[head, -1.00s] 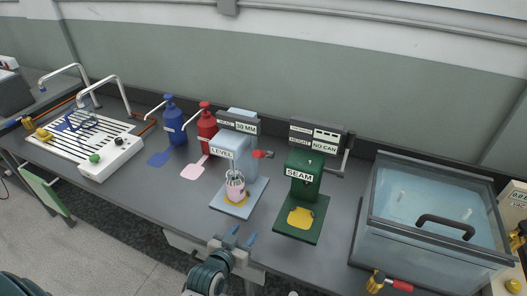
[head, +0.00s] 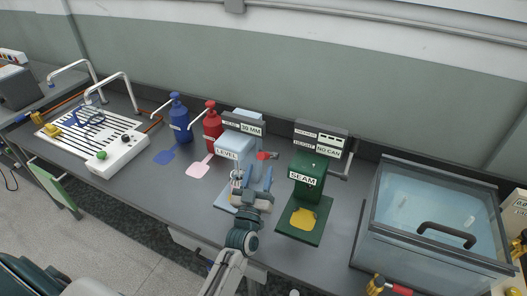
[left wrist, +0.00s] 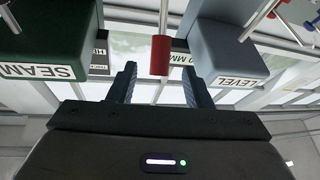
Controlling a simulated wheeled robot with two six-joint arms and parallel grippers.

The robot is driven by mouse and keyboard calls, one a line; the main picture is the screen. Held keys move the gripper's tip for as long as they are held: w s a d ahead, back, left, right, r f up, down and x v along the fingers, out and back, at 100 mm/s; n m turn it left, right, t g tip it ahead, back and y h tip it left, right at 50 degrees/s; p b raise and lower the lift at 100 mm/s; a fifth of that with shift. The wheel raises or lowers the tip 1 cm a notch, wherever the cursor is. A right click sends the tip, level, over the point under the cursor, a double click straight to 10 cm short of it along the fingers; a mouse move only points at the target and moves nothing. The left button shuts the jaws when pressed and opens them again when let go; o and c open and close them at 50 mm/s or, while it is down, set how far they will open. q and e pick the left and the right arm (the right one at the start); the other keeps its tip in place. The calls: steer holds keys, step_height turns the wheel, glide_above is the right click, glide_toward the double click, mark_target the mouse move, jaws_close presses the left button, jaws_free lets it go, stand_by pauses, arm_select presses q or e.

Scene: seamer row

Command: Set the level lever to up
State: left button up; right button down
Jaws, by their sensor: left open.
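The level machine (head: 235,145) is a light blue block labelled LEVEL. Its level lever (head: 264,156) has a red grip and sticks out from the right side, looking about level. My left gripper (head: 254,180) is open, with its fingers pointing at the lever from the front and a little below in the picture. In the left wrist view the red grip (left wrist: 161,55) shows between and beyond the two finger tips, with nothing held. I cannot tell whether the fingers reach around it. My right gripper is not in view.
The green seam machine (head: 308,175) stands close on the right, with a yellow patch on its base. Red (head: 211,130) and blue (head: 179,120) pump bottles stand left. A clear lidded tank (head: 440,215) is far right. My left arm mostly hides the level machine's base.

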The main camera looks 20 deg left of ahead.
mark_target(263, 156)
arm_select(q)
steer(key=p+x, duration=0.2)
steer(key=x, duration=0.4)
steer(key=shift+w, duration=0.1)
steer(key=shift+c, duration=0.5)
jaws_close()
